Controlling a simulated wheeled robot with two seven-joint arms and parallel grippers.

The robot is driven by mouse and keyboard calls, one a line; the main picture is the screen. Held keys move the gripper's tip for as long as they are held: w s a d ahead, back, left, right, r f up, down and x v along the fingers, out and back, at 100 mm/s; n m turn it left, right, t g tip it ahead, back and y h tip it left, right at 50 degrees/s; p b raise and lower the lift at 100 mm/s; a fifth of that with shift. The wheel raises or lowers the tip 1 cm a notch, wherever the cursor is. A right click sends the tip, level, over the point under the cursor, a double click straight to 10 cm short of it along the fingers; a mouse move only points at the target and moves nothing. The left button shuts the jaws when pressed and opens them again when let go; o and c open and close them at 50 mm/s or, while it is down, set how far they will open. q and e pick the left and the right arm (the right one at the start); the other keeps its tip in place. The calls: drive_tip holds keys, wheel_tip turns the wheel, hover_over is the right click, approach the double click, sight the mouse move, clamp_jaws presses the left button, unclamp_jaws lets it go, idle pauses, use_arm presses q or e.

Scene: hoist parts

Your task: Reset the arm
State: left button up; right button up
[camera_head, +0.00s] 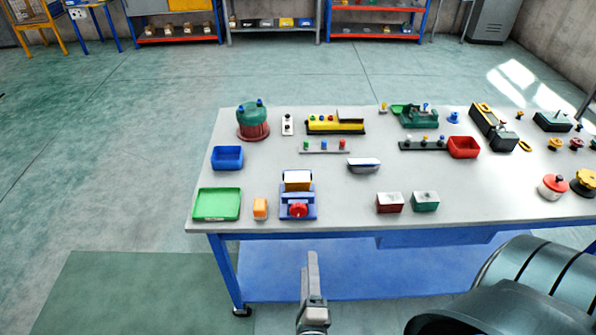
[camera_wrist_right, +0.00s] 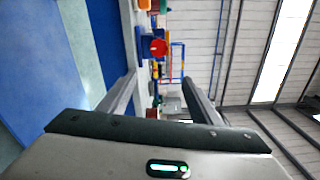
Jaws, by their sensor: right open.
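My right gripper (camera_head: 312,280) is in front of the table's near edge in the head view, apart from everything on the table. In the right wrist view, its two fingers (camera_wrist_right: 158,95) stand apart with nothing between them in its grasp. My right arm's dark rounded link fills the lower right corner of the head view. My left gripper does not show in either view.
The white-topped table (camera_head: 330,212) holds a blue bin (camera_head: 228,158), a green tray (camera_head: 216,204), a red bin (camera_head: 463,147), a blue fixture (camera_head: 298,208), a red block (camera_head: 389,203) and a green block (camera_head: 425,201). Shelves stand behind. The floor at left is clear.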

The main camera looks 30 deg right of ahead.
drive_tip(key=a+f+n+y+b, duration=0.25)
drive_tip(key=a+f+n, duration=0.2)
drive_tip(key=f, duration=0.45)
drive_tip(key=a+f+n+y+b, duration=0.2)
drive_tip(key=a+f+n+y, duration=0.15)
drive_tip(key=f+n, duration=0.45)
drive_tip(key=s+a+f+n+g+y+b, duration=0.1)
drive_tip(key=s+f+n+g+y, duration=0.2)
drive_tip(key=f, duration=0.7)
drive_tip(key=s+a+f+n+g+y+b, duration=0.1)
drive_tip(key=s+a+f+n+y+b, duration=0.3)
drive_tip(key=f, duration=0.7)
drive_tip(key=s+d+f+n+g+h, duration=0.1)
drive_tip(key=s+d+f+n+g, duration=0.2)
drive_tip(key=s+f, duration=0.45)
drive_tip(key=s+d+f+n+g+h, duration=0.1)
drive_tip(key=s+d+f+n+g, duration=0.15)
drive_tip(key=s+f, duration=0.5)
drive_tip(key=s+d+f+n+g+b, duration=0.1)
drive_tip(key=s+d+f+n+g, duration=0.1)
drive_tip(key=s, duration=0.4)
drive_tip(key=s+d+f+n+g+h+b, duration=0.1)
drive_tip(key=s+d+f+n+g, duration=0.1)
drive_tip(key=s+d+f, duration=0.2)
drive_tip(key=s+f, duration=0.1)
drive_tip(key=s, duration=0.2)
drive_tip(key=shift+f+g+b, duration=0.3)
drive_tip(key=shift+g+b, duration=0.05)
drive_tip(key=shift+b, duration=0.05)
